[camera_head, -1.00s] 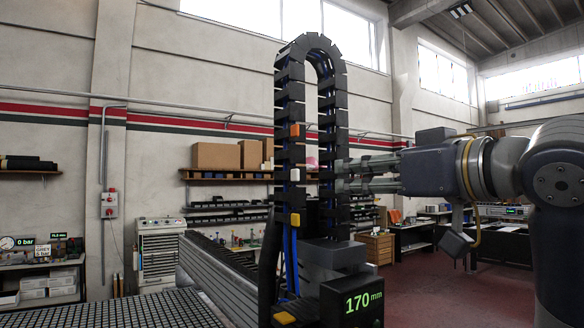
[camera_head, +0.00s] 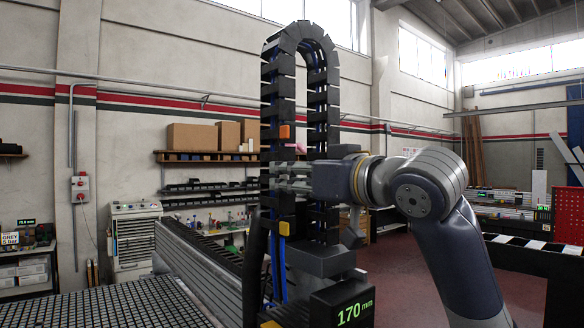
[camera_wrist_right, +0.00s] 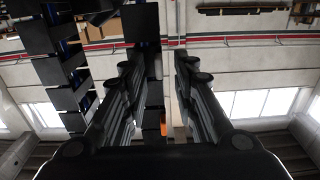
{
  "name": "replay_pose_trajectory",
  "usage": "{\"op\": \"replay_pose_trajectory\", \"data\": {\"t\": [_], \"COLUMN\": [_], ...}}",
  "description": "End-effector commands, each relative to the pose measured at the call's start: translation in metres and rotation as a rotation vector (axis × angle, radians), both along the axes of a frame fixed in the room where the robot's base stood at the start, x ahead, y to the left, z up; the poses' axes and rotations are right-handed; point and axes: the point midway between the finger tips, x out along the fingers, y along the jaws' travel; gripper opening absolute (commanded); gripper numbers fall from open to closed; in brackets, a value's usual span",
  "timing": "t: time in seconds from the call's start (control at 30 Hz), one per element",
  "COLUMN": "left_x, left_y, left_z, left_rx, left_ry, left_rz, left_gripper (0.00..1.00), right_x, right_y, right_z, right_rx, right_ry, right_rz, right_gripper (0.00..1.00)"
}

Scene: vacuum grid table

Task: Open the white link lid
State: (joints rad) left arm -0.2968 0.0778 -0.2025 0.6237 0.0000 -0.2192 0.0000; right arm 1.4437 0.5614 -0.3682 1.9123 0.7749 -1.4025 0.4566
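The tall black cable chain (camera_head: 270,95) stands upright in a loop in the head view. An orange link lid (camera_head: 285,132) is on its left run, with a yellow link lid (camera_head: 284,229) lower down. My right gripper (camera_head: 272,178) reaches in from the right to the left run, between these two lids. I do not make out the white link lid; the fingers cover the stretch between orange and yellow. In the right wrist view the gripper (camera_wrist_right: 158,55) has its fingers apart, with dark chain links (camera_wrist_right: 143,65) between or behind them. My left gripper is not in view.
A black display box reading 170 mm (camera_head: 343,303) sits at the chain's foot. The grid table (camera_head: 110,308) is at lower left. Blue cables (camera_head: 279,268) hang below the left run. The chain's right run stands close to my right gripper.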

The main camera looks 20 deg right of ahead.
Motion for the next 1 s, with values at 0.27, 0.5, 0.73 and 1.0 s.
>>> {"op": "replay_pose_trajectory", "data": {"t": [0.27, 0.5, 0.73, 1.0], "left_x": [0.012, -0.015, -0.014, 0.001], "left_y": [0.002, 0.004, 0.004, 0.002], "left_z": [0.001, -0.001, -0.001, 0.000], "left_rx": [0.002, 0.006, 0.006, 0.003], "left_ry": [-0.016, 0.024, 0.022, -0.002], "left_rz": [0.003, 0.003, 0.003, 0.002], "left_gripper": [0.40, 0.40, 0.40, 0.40], "right_x": [0.001, 0.001, 0.001, -0.001], "right_y": [0.000, 0.000, -0.001, -0.008], "right_z": [-0.001, 0.000, 0.000, 0.000], "right_rx": [0.000, 0.000, 0.001, 0.004], "right_ry": [0.000, 0.000, 0.000, 0.001], "right_rz": [0.000, 0.000, 0.010, 0.118], "right_gripper": [0.24, 0.00, 0.00, 0.00]}}
